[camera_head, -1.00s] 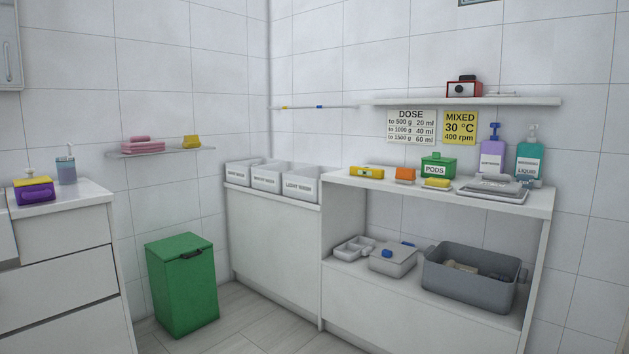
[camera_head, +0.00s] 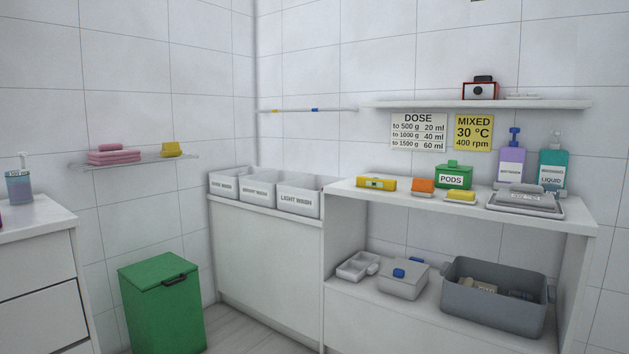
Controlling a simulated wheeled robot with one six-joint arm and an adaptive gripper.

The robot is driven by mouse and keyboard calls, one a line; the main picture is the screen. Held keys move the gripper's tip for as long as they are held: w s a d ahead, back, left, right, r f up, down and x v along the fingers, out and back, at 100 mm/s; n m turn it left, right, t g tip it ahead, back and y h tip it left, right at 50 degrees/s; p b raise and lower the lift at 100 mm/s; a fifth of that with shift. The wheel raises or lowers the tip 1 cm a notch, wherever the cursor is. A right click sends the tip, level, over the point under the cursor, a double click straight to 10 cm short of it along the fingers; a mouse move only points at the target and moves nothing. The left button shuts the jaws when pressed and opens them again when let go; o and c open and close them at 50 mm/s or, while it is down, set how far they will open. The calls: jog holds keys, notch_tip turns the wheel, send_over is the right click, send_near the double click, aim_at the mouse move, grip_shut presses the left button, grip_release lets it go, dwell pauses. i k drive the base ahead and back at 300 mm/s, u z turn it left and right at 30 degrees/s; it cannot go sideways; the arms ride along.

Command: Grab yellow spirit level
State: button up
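The yellow spirit level (camera_head: 376,183) is a short yellow bar with a small greenish window in its front. It lies at the left end of the white counter top (camera_head: 345,190), left of an orange block (camera_head: 423,186). Nothing covers it in this view. My gripper and arm are not in view.
A yellow sponge-like block (camera_head: 461,196), a green PODS box (camera_head: 454,175), a scale-like tray (camera_head: 527,200) and two pump bottles (camera_head: 511,163) share the counter. Labelled wash bins (camera_head: 299,198) stand to the left. A green lidded bin (camera_head: 162,306) stands on the floor. A wall shelf (camera_head: 470,104) hangs above.

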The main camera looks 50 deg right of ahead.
aim_at(381, 183)
jog(key=i, duration=1.55)
jog(key=z, duration=1.25)
jog(key=i, duration=0.95)
jog(key=z, duration=0.95)
